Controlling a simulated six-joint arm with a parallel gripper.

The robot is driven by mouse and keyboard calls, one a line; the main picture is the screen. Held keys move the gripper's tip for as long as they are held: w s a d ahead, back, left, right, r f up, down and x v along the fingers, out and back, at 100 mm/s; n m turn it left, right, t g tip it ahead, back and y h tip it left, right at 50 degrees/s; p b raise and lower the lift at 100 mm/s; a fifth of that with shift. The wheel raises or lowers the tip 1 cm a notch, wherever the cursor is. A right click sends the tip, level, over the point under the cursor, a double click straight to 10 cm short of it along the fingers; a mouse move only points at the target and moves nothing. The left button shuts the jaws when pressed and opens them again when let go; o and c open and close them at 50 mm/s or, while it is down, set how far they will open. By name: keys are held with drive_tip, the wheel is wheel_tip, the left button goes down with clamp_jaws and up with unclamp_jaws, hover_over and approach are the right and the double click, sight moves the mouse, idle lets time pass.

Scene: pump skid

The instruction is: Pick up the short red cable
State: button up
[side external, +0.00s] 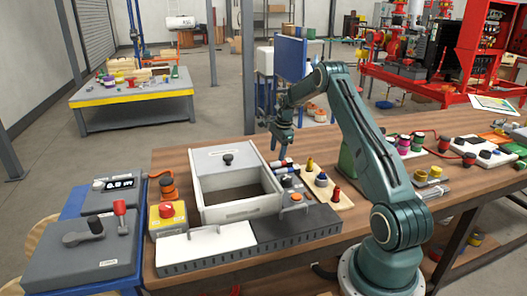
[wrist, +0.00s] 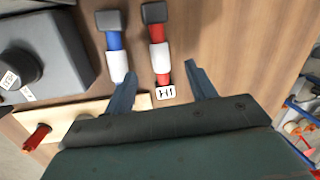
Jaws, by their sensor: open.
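The short red cable (wrist: 158,52) lies on the wooden table in the wrist view, with a dark end block, a white sleeve and a red lower end. A white tag with black marks (wrist: 166,92) lies at its lower end. A similar blue cable (wrist: 114,45) lies beside it on the left. My gripper (wrist: 160,80) is open and empty, with its fingers either side of the red cable's lower end in the picture. I cannot tell its height above the table. In the side view my gripper (side external: 283,145) hangs near the right of the drawer box.
A grey box with a black knob (wrist: 20,65) stands left of the cables. A light wooden board with a red peg (wrist: 37,136) is at lower left. In the side view, the open drawer box (side external: 240,210) stands close by. Bare tabletop lies right of the red cable.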

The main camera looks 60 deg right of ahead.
sight(275, 163)
drive_tip(key=shift+f, duration=0.2)
drive_tip(key=shift+w+d+f, duration=0.1)
drive_tip(key=shift+w+f, duration=0.1)
drive_tip(key=shift+f, duration=1.05)
drive_tip(key=shift+w+f, duration=0.2)
drive_tip(key=shift+f, duration=1)
drive_tip(key=c, duration=1)
drive_tip(key=shift+c, duration=0.2)
